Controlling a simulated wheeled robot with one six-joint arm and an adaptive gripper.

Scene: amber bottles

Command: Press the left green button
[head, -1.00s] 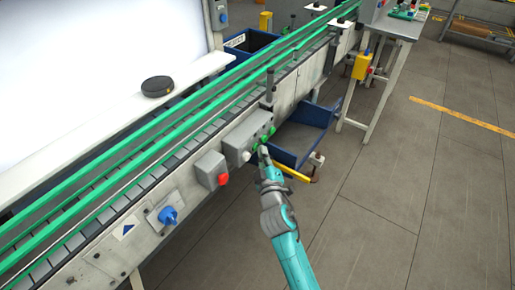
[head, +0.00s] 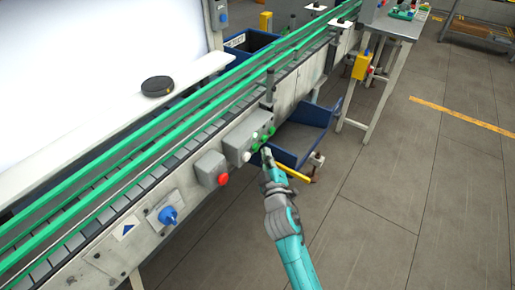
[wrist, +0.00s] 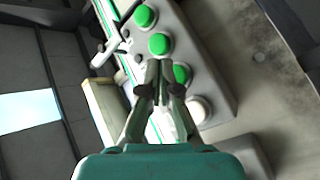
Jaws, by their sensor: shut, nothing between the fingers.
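A grey button box (head: 238,136) is mounted on the side of the conveyor. It carries a row of three green buttons and a white button (head: 246,157) at the left end. The left green button (head: 255,147) is beside the white one; in the wrist view it (wrist: 182,74) lies just right of my fingertips. The middle green button (wrist: 159,44) and the far green button (wrist: 144,16) lie beyond the tips. My gripper (head: 266,151) is shut and empty, in front of the box near the left green button. A small gap shows between fingertips and button in the head view.
A grey box with a red button (head: 223,179) and a blue rotary switch (head: 168,215) sit further left on the conveyor side. A blue bin (head: 300,140) lies beyond my gripper. Open floor (head: 390,200) is on the right.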

